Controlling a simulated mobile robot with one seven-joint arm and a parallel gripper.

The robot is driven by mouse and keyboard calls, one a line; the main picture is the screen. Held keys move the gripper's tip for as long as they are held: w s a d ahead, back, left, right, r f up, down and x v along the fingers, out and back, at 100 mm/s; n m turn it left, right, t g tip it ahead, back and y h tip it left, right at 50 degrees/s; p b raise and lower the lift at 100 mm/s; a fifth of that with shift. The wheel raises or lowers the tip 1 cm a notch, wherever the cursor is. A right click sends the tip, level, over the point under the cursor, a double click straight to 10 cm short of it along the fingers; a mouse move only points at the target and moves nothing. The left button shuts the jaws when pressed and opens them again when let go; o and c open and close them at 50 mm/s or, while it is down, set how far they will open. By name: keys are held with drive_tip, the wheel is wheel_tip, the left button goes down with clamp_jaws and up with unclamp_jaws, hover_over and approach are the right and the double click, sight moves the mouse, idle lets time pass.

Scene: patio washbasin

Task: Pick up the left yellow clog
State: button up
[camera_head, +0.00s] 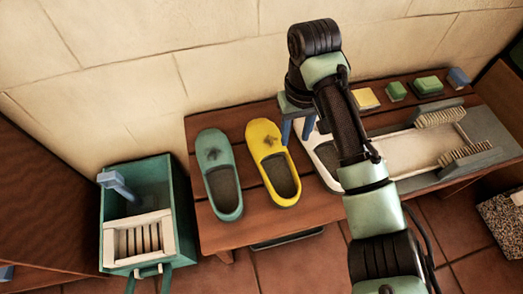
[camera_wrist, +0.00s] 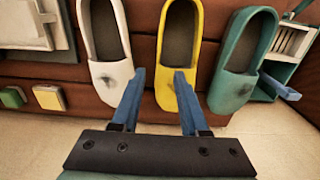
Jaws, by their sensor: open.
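A yellow clog (camera_head: 263,138) lies on the wooden bench between a teal clog (camera_head: 218,170) and a white clog (camera_head: 326,153). It is the only yellow clog I see. In the wrist view the yellow clog (camera_wrist: 179,56) is in the middle, its toe toward my gripper. My gripper (camera_head: 297,128) is open and empty, near the gap between the yellow and white clogs. In the wrist view my gripper (camera_wrist: 159,74) has its right finger over the yellow toe and its left finger by the white clog's edge. My arm hides part of the white clog in the head view.
A white tray (camera_head: 408,152) with brushes (camera_head: 440,117) is on the right of the bench. Yellow and green sponges (camera_head: 396,91) lie at the back. A teal bucket (camera_head: 177,193) with a washboard stands left of the bench. The wall is close behind.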

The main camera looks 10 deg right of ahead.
drive_tip(key=b, duration=0.3)
hover_over(291, 162)
wheel_tip(291, 162, down, 7)
drive_tip(key=shift+r, duration=0.1)
wheel_tip(291, 162, down, 5)
drive_tip(key=b, duration=0.4)
drive_tip(key=shift+c, duration=0.2)
clamp_jaws()
idle(0.9)
